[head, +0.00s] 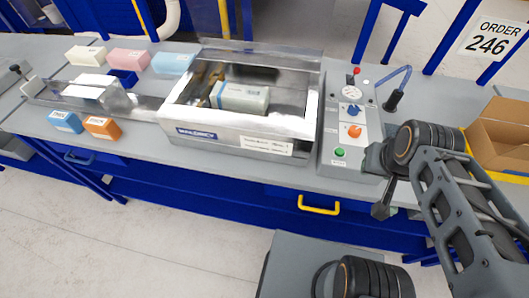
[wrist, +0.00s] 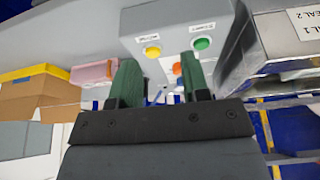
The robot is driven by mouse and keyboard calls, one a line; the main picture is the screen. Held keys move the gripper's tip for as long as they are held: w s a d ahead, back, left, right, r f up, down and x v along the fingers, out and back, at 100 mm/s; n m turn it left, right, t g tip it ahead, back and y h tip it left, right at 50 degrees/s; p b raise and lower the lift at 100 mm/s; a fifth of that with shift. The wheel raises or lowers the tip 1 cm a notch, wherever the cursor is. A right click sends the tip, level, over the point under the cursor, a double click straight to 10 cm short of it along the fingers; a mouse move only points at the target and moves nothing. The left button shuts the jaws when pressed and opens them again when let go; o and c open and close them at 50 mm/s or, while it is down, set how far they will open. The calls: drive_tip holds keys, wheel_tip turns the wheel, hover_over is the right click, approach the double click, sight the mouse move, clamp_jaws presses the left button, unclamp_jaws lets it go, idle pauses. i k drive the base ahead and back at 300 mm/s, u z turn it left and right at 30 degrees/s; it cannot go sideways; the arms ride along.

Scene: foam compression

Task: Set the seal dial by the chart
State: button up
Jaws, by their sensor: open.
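The control panel (head: 350,140) stands right of the sealing machine (head: 245,100). It carries a blue dial (head: 351,109) and an orange dial (head: 354,131); I cannot read which is the seal dial. An orange knob (wrist: 177,68) shows between my fingers in the wrist view. A white label with small print (head: 267,145) is on the machine front; in the wrist view a label (wrist: 300,22) reads SEAL 1 and SEAL 2. My gripper (wrist: 160,64) is open and empty, in front of the panel and apart from it. In the head view its fingers are mostly hidden.
A green button (head: 340,152) is on the panel's near edge, beside a yellow button (wrist: 152,52). A red-tipped lever (head: 357,71) stands behind. Foam blocks, such as a pink one (head: 127,56), lie on the left bench. A cardboard box (head: 498,130) is at right.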

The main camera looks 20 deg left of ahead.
sight(355, 131)
drive_tip(key=u, duration=0.75)
drive_tip(key=k, duration=0.55)
drive_tip(key=u, duration=0.35)
